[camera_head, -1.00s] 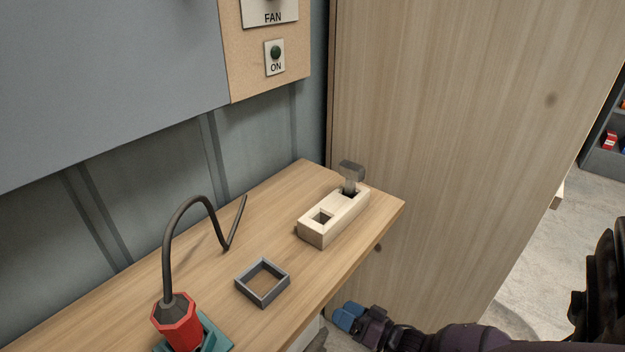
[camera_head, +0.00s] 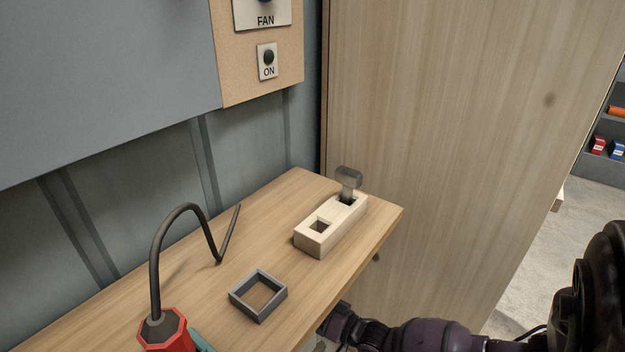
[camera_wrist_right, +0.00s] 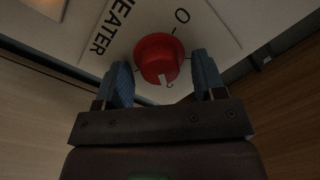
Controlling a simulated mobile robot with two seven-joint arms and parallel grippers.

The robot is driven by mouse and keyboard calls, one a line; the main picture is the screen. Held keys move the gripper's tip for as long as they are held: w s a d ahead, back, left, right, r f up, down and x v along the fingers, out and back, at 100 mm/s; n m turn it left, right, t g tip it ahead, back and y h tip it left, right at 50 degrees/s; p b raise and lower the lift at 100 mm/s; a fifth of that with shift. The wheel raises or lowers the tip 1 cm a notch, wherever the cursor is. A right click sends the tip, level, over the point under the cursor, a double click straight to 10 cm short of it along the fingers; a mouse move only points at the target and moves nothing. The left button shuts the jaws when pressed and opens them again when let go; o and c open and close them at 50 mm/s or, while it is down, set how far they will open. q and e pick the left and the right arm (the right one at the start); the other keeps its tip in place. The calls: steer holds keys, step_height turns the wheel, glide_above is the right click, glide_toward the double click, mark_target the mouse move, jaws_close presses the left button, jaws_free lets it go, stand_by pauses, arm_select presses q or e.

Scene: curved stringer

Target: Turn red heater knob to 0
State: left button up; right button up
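The red heater knob (camera_wrist_right: 160,58) shows in the right wrist view on a white panel marked HEATER (camera_wrist_right: 112,28). A 0 mark (camera_wrist_right: 182,16) with a tick lies above and to the right of the knob. The knob's white pointer mark faces down, away from the 0. My right gripper (camera_wrist_right: 163,78) is open, its blue fingers on either side of the knob with gaps showing; I cannot tell whether they reach around it. In the head view the fingers are hidden below the wooden shelf's front edge. My left gripper is not in view.
The wooden shelf (camera_head: 215,262) carries a pale block with a metal-headed piece (camera_head: 330,225), a grey square frame (camera_head: 258,295) and a red plug with cable (camera_head: 166,333). A tall wood panel (camera_head: 450,130) stands behind. FAN and ON controls (camera_head: 268,60) are on the wall.

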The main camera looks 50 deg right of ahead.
steer(key=c, duration=0.8)
steer(key=shift+c, duration=0.2)
